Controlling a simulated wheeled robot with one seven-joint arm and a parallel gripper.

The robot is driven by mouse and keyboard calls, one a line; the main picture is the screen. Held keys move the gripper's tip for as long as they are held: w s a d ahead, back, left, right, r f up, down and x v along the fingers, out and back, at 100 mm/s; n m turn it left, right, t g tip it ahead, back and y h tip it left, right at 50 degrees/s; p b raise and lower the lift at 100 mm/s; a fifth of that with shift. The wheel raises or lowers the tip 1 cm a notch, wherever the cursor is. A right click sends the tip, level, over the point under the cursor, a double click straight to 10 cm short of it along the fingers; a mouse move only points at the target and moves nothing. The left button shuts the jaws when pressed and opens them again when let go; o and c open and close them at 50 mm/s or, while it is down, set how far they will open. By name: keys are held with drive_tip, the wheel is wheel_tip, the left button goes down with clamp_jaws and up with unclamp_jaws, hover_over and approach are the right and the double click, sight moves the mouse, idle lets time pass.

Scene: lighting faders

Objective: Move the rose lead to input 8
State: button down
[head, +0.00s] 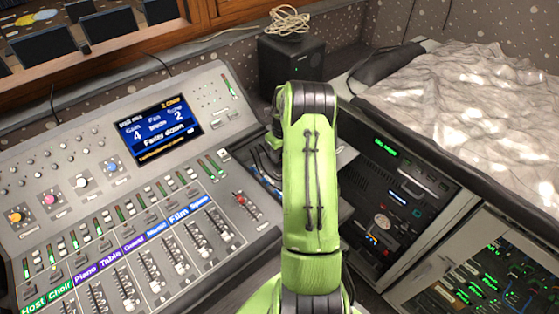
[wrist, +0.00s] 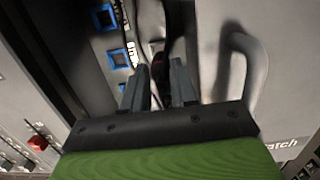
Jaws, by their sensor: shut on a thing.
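In the wrist view my gripper (wrist: 157,84) is shut on a dark plug (wrist: 160,64) with a small rose-red mark, which looks like the rose lead. Its end and whether it sits in a socket are hard to make out. Blue-framed sockets (wrist: 117,58) run in a row just left of the fingers. Their numbers cannot be read, so I cannot tell which is input 8. In the head view my green arm hides the gripper, over the patch area with grey leads (head: 266,172) right of the mixing desk.
The mixing desk (head: 110,190) with faders stands left, a rack of lit units (head: 393,190) right. A black speaker (head: 290,60) with coiled cable stands behind my arm.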

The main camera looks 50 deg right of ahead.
wheel_tip(320, 180, up, 7)
drive_tip(key=shift+f+p, duration=0.1)
drive_tip(key=shift+p, duration=0.35)
wheel_tip(320, 180, up, 3)
drive_tip(key=shift+f+p, duration=0.1)
drive_tip(key=shift+p, duration=0.95)
